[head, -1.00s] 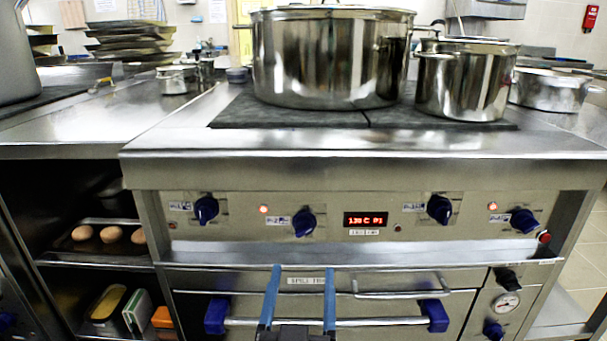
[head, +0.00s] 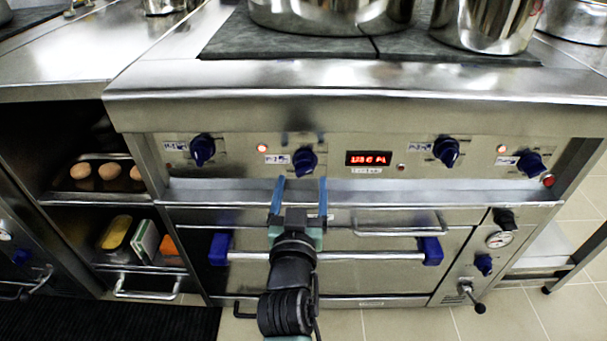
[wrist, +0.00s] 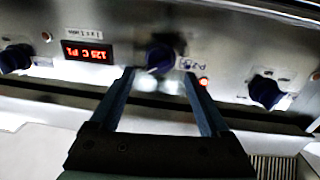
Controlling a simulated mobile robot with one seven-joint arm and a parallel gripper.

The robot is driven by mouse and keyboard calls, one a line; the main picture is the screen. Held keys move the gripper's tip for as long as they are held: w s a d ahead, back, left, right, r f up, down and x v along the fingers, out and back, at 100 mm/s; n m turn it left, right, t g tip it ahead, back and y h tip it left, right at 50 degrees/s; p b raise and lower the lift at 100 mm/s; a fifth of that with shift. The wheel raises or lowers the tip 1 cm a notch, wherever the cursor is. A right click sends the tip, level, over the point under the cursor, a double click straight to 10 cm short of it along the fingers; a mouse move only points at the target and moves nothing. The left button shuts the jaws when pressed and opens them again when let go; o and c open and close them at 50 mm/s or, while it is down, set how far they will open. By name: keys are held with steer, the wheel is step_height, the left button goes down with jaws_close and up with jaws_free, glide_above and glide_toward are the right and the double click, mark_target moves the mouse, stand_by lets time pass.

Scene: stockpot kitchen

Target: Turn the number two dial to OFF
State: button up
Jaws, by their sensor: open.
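A row of blue dials sits on the steel range's front panel. The second dial from the left (head: 304,161) has a small label (head: 277,159) and a lit red lamp (head: 262,149) to its left. The label is too small to read, and I cannot tell the dial's setting. My gripper (head: 301,182) is open and empty, pointing at the panel just below and in front of this dial. In the wrist view, which is upside down, the same dial (wrist: 160,58) appears between the two fingertips (wrist: 160,73), apparently just beyond them.
Other dials are at far left (head: 202,150), right (head: 446,151) and far right (head: 530,164). A red display (head: 368,158) sits right of the second dial. A steel ledge (head: 400,190) and the oven handle (head: 370,259) lie below the panel. Pots (head: 480,25) stand on top.

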mark_target(304, 173)
steer(key=shift+w+d+b, duration=0.15)
steer(key=shift+w+b, duration=0.35)
steer(key=shift+w, duration=1.7)
jaws_close()
